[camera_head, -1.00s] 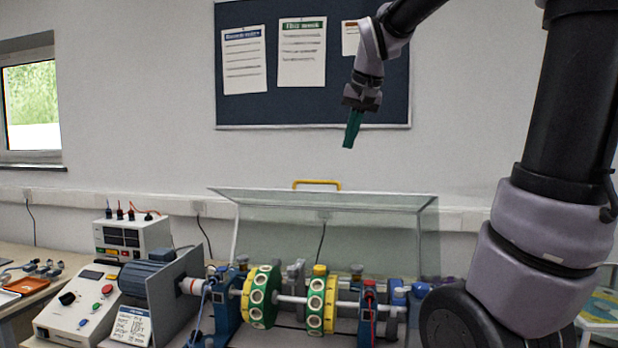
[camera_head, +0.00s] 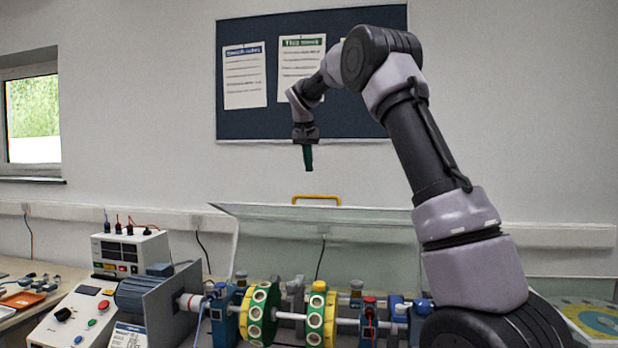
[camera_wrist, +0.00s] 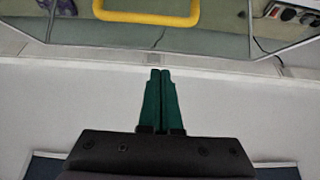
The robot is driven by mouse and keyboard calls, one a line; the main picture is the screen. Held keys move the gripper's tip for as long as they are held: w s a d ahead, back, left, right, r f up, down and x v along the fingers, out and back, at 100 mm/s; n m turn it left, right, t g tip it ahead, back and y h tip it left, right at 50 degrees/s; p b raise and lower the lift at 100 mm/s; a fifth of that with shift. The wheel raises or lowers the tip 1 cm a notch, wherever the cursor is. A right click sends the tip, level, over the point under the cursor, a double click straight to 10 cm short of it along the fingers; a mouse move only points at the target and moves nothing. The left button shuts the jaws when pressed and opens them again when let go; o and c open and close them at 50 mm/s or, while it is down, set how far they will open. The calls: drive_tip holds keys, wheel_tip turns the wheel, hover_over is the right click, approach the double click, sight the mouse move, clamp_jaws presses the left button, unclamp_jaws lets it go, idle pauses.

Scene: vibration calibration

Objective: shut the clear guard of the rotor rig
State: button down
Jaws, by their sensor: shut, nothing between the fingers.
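The clear guard (camera_head: 370,233) of the rotor rig stands raised behind the rotor, tilted up, with a yellow handle (camera_head: 316,197) at its top edge. The handle also shows at the top of the wrist view (camera_wrist: 147,10).
A motor (camera_head: 147,290) and a sloped control box (camera_head: 82,316) stand left of the rotor. A meter box (camera_head: 130,252) with leads is behind them. A notice board (camera_head: 240,122) hangs on the wall behind my arm.

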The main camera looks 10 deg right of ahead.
hover_over(309, 211)
drive_tip(key=w+d, duration=0.2)
drive_tip(key=w, duration=0.2)
drive_tip(key=f, duration=0.7)
drive_tip(key=shift+w+a+f, duration=0.15)
drive_tip(key=shift+a+f, duration=0.05)
drive_tip(key=shift+f, duration=0.2)
drive_tip(key=s, duration=0.2)
drive_tip(key=a, duration=0.1)
drive_tip(key=shift+s+f, duration=0.25)
drive_tip(key=shift+s, duration=0.15)
drive_tip(key=shift+s+a+f, duration=0.15)
drive_tip(key=shift+s, duration=0.2)
drive_tip(key=shift+a, duration=0.1)
